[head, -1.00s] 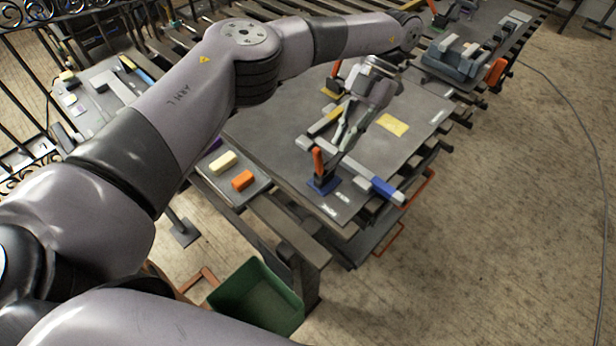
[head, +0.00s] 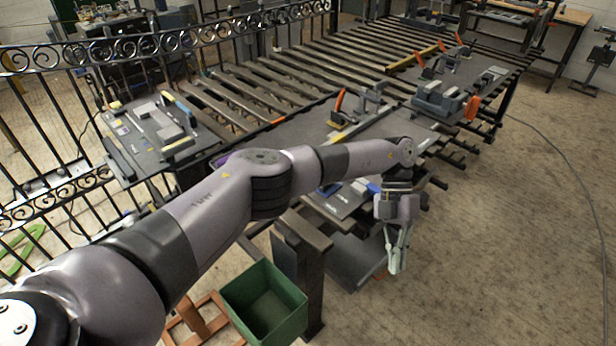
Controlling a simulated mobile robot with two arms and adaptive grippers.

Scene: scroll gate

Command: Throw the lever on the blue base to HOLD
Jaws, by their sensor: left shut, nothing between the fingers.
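The blue base (head: 328,189) shows only as a small patch just below my left forearm, near the front corner of the grey table panel. The lever on it is hidden behind my arm, so I cannot tell its position. Small white labels (head: 336,205) lie beside the base, too small to read. My left gripper (head: 396,264) is shut and empty. It points down beyond the table's front right edge, to the right of the blue base and apart from it. My right gripper is not in view.
Another lever with an orange handle (head: 339,101) stands on a yellow base farther back. A blue-ended bar (head: 374,187) lies near my left wrist. A grey clamp-like fixture (head: 440,101) is at the back right. A green bin (head: 262,305) stands below the table.

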